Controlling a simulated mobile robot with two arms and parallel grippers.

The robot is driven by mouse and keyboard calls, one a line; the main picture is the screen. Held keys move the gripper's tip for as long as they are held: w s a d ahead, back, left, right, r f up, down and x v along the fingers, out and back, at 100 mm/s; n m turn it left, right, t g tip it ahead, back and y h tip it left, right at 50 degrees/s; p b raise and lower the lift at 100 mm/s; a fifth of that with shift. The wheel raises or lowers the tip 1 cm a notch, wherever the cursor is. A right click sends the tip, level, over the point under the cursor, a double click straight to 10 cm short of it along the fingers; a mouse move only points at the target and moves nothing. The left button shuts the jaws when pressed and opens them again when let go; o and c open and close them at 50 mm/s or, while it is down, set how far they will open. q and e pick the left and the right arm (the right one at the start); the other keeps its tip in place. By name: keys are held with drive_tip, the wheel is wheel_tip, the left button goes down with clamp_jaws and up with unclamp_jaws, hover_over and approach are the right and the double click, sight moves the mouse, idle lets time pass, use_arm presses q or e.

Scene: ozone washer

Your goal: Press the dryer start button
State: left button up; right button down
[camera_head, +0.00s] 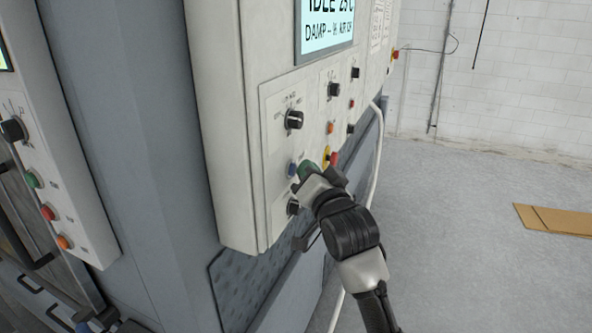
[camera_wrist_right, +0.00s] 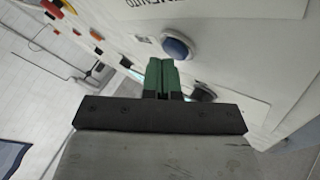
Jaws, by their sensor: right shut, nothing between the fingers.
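The dryer's control panel (camera_head: 277,133) stands in front of me, with a lit display (camera_head: 325,30) reading IDLE. My right gripper (camera_head: 307,170) is shut and empty, its green fingertips together close to the lower part of the panel. In the right wrist view the fingertips (camera_wrist_right: 163,76) point at the panel, just below a blue button (camera_wrist_right: 177,47) and beside a black knob (camera_wrist_right: 203,93). The blue button (camera_head: 292,169) is just left of the fingertips in the head view. I cannot tell whether the fingertips touch the panel. No start label is readable, and the gripper covers part of the panel.
A black knob (camera_head: 293,120), an orange button (camera_head: 331,128) and a red button with yellow (camera_head: 333,158) surround the gripper. Another machine with green, red and orange buttons (camera_head: 48,212) is at left. Dark parts at bottom left are unclear. Floor at right is free beside flat cardboard (camera_head: 560,220).

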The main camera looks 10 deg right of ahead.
drive_tip(key=shift+w+a, duration=0.1)
drive_tip(key=shift+a, duration=0.05)
idle(0.5)
drive_tip(key=shift+s+d+p, duration=0.35)
drive_tip(key=shift+s+d, duration=0.15)
drive_tip(key=shift+d, duration=0.25)
drive_tip(key=s+d, duration=0.1)
drive_tip(key=d, duration=0.1)
drive_tip(key=s+d+p, duration=0.1)
drive_tip(key=d, duration=0.1)
drive_tip(key=shift+s, duration=0.4)
